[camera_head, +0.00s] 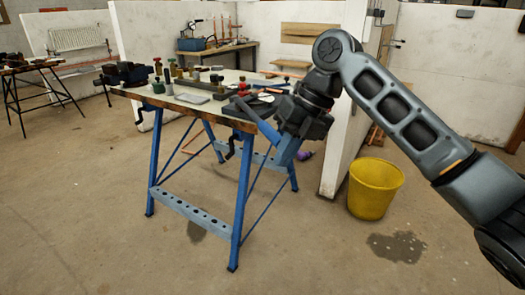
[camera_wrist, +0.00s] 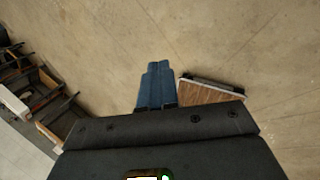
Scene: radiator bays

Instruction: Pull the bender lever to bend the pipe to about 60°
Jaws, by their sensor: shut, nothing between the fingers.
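The bender (camera_head: 238,108) is a dark tool at the near right corner of the workbench top, with red parts beside it. A blue bar (camera_head: 258,119), apparently its lever, slants from it out past the bench edge toward my gripper. The pipe and its bend angle are too small to make out. My gripper (camera_head: 283,158) hangs beside the bench's right corner, fingers pointing down. Its blue fingers are together and empty; they also show in the wrist view (camera_wrist: 155,85) over the floor. In the head view the bar's outer end overlaps my gripper; I cannot tell if they touch.
The workbench top (camera_head: 192,110) carries a vise (camera_head: 122,73), several bottles and tools. A yellow bucket (camera_head: 374,188) stands on the floor at right, near a white partition (camera_head: 343,135). Another bench (camera_head: 30,68) is at far left. The floor in front is clear.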

